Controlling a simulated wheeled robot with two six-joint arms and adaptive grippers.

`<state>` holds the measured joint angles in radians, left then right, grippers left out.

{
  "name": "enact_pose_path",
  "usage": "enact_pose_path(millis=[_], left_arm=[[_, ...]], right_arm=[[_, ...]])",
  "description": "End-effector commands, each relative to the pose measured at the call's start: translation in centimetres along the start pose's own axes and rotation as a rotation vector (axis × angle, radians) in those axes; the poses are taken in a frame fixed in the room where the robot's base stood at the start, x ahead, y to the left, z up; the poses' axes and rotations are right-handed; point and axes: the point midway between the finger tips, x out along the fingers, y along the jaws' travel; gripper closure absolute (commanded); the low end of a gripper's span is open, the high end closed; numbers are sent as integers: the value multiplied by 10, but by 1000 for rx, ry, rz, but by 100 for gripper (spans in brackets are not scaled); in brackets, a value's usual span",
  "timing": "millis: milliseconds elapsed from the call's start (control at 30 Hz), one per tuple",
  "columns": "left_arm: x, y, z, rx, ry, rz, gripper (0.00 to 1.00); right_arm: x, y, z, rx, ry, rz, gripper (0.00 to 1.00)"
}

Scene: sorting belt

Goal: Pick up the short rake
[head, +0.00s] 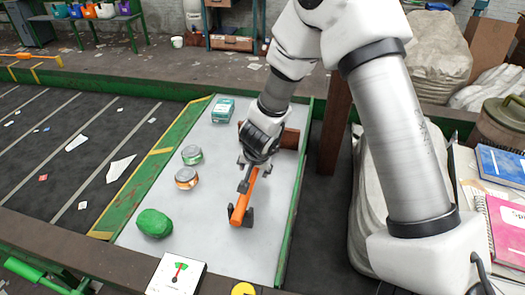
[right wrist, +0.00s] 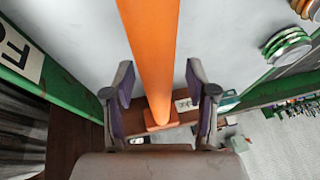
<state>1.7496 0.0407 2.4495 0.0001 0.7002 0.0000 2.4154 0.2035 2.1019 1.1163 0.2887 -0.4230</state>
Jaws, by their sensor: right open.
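The short rake shows as an orange bar (head: 240,207) on the pale sorting surface, partly hidden behind my right gripper. I cannot make out its tines. In the right wrist view the orange bar (right wrist: 150,45) runs between the two spread fingers of my right gripper (right wrist: 160,78). The fingers are open, and I cannot tell whether either touches the bar. My left gripper is not in view.
A green lump (head: 154,223), two cans (head: 187,177) (head: 192,155) and a teal box (head: 223,110) stand left of and behind the gripper. A brown block (head: 290,138) lies behind it. A green rim (head: 291,215) edges the surface. A dial box (head: 175,275) stands in front.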

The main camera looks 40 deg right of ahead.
Motion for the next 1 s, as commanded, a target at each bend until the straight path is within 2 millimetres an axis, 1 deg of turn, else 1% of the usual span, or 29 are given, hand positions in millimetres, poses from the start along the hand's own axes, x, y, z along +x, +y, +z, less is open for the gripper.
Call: enact_pose_path(millis=[133, 167, 200, 267, 300, 333, 633, 700, 767, 1000], left_arm=[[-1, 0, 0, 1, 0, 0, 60], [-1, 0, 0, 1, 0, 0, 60], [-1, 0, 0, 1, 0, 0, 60], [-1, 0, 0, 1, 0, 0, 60], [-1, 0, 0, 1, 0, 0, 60], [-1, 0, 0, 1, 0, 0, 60], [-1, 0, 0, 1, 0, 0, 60], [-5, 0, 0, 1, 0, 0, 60], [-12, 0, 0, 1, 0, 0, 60], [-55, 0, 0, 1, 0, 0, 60]], right_arm=[[-1, 0, 0, 0, 0, -1, 43], [-1, 0, 0, 0, 0, -1, 47], [-1, 0, 0, 0, 0, -1, 61], [-1, 0, 0, 0, 0, -1, 82], [-1, 0, 0, 0, 0, -1, 96], [-1, 0, 0, 0, 0, 0, 100], [-1, 0, -1, 0, 0, -1, 100], [-6, -2, -3, 0, 0, -1, 100], [-14, -4, -6, 0, 1, -2, 100], [-70, -16, -29, 2, 2, -3, 100]])
